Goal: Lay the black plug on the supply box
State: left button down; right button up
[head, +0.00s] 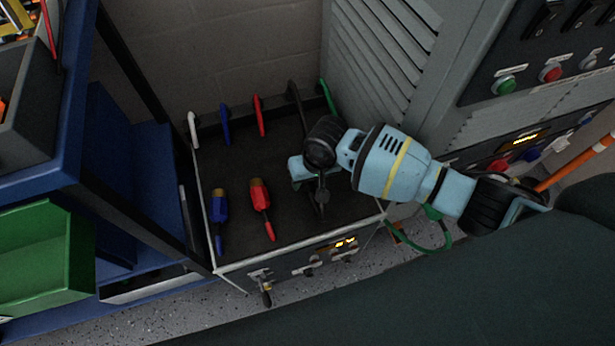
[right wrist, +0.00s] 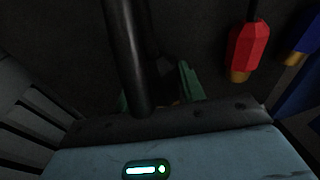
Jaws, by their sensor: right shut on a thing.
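The supply box (head: 238,158) has a dark top with pale edges and stands low between the rack and the grey cabinet. My right gripper (head: 318,190) points down over the right part of its top. It is shut on the black plug (head: 322,198), which is mostly hidden by the gripper. In the right wrist view, a thick black cable (right wrist: 124,55) runs down in front of the green fingertips (right wrist: 158,94). I cannot tell whether the plug touches the top. My left gripper is not in view.
A blue plug (head: 219,206) and a red plug (head: 260,196) lie on the box top, left of my gripper. Cable ends, including white (head: 193,128) and green (head: 327,95), line the back edge. The grey cabinet (head: 385,55) stands close on the right; a green bin (head: 45,255) is left.

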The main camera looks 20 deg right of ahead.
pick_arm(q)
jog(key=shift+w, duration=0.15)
pick_arm(e)
jog(key=o, duration=0.9)
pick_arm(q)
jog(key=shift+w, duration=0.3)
pick_arm(e)
jog(key=o, duration=0.3)
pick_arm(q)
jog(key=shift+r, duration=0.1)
pick_arm(e)
jog(key=shift+r, duration=0.1)
jog(key=p+v, duration=0.2)
jog(key=v, duration=0.4)
jog(key=shift+r+p, duration=0.4)
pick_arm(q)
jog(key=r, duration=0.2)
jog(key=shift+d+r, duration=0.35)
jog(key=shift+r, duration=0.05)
pick_arm(e)
jog(key=shift+s+d+r, duration=0.1)
jog(key=shift+d+r, duration=0.05)
jog(key=shift+r, duration=0.25)
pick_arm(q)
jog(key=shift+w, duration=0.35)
